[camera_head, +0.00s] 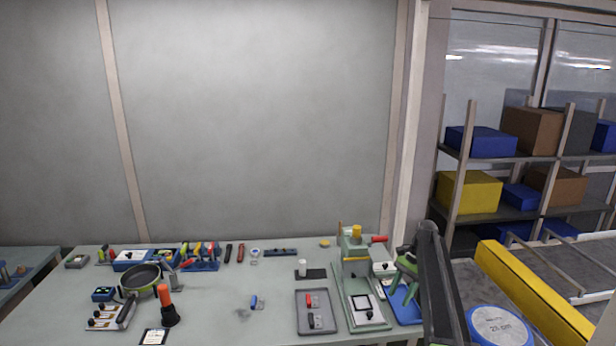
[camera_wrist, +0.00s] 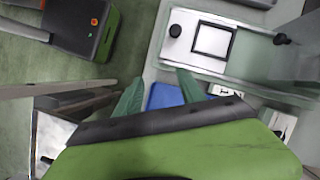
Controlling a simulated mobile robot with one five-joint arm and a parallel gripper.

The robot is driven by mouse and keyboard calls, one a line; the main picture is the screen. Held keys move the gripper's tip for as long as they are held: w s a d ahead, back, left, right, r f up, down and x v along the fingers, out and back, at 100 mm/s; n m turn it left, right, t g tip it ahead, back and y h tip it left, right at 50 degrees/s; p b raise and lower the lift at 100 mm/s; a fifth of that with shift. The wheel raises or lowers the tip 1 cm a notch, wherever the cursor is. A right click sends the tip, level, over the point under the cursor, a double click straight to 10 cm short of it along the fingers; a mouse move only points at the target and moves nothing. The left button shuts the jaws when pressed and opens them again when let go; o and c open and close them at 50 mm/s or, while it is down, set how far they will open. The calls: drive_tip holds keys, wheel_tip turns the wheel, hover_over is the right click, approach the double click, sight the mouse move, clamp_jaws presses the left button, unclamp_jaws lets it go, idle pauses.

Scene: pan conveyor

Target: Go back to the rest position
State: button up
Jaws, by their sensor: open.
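My gripper (camera_head: 403,288) is at the right end of the workbench in the head view, beside the green press and above a blue mat (camera_head: 406,310). Its green fingers hang downward. In the wrist view, the two green fingertips (camera_wrist: 160,88) stand apart with nothing held between them. Part of the blue mat (camera_wrist: 164,96) shows beyond them. My dark arm link hides the bench's right end in the head view.
The green press (camera_head: 356,280) stands close left of my gripper. A grey tray (camera_head: 316,328) and a pan (camera_head: 141,277) are farther left. A yellow rail (camera_head: 535,292) runs along the conveyor at right. Shelves with boxes (camera_head: 468,192) stand behind.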

drive_tip(key=s+a+n+h, duration=0.2)
drive_tip(key=s+a+n, duration=0.2)
drive_tip(key=s+a, duration=1.15)
drive_tip(key=s+f+n+t+h, duration=0.1)
drive_tip(key=s+n+t, duration=0.1)
drive_tip(key=s+n, duration=0.5)
drive_tip(key=shift+s+d+f+t+h, duration=0.2)
drive_tip(key=shift+s+d+t+h, duration=0.15)
drive_tip(key=shift+s, duration=2.85)
